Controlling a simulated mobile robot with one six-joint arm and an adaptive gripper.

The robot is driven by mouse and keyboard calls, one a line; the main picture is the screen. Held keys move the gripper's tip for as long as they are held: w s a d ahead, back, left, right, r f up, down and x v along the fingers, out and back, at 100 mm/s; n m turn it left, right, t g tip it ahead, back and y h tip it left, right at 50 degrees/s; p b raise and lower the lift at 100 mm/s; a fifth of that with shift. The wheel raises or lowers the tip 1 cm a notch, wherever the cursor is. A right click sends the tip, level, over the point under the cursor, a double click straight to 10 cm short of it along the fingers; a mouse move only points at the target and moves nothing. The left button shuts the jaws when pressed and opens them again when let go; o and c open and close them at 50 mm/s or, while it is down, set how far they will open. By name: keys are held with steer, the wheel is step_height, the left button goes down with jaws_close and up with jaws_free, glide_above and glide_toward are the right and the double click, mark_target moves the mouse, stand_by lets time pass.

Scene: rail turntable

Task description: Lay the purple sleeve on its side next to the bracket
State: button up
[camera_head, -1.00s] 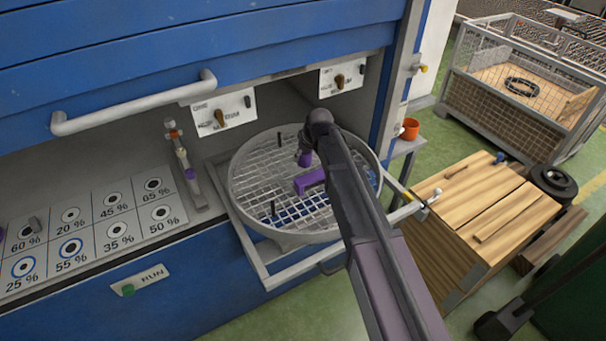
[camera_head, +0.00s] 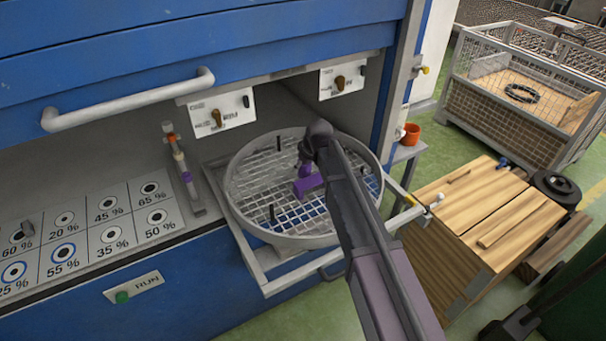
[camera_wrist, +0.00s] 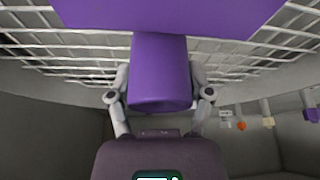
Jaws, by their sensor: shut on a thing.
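My gripper (camera_head: 304,162) is over the round mesh basket, at the end of my arm. It is shut on the purple sleeve (camera_wrist: 160,72), a smooth cylinder between the two fingers in the wrist view. In the head view only a small part of the sleeve (camera_head: 303,171) shows below the gripper. The purple bracket (camera_head: 308,187) lies on the mesh just in front of the sleeve, and it fills the top of the wrist view (camera_wrist: 165,14). Whether the sleeve touches the bracket or the mesh, I cannot tell.
The mesh basket (camera_head: 258,233) has a raised rim and several dark upright pins (camera_head: 272,213). My arm hides its right part. A rack with coloured parts (camera_head: 180,165) stands left of it. A wooden box (camera_head: 480,215) stands at the right.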

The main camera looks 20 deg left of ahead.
mark_target(303, 172)
steer(key=shift+f+b, duration=1.2)
steer(key=shift+f, duration=0.25)
steer(key=shift+f, duration=0.2)
steer(key=o, duration=1.3)
steer(key=shift+r, duration=0.1)
steer(key=shift+r, duration=0.2)
steer(key=p+v, duration=1.1)
steer(key=v, duration=0.1)
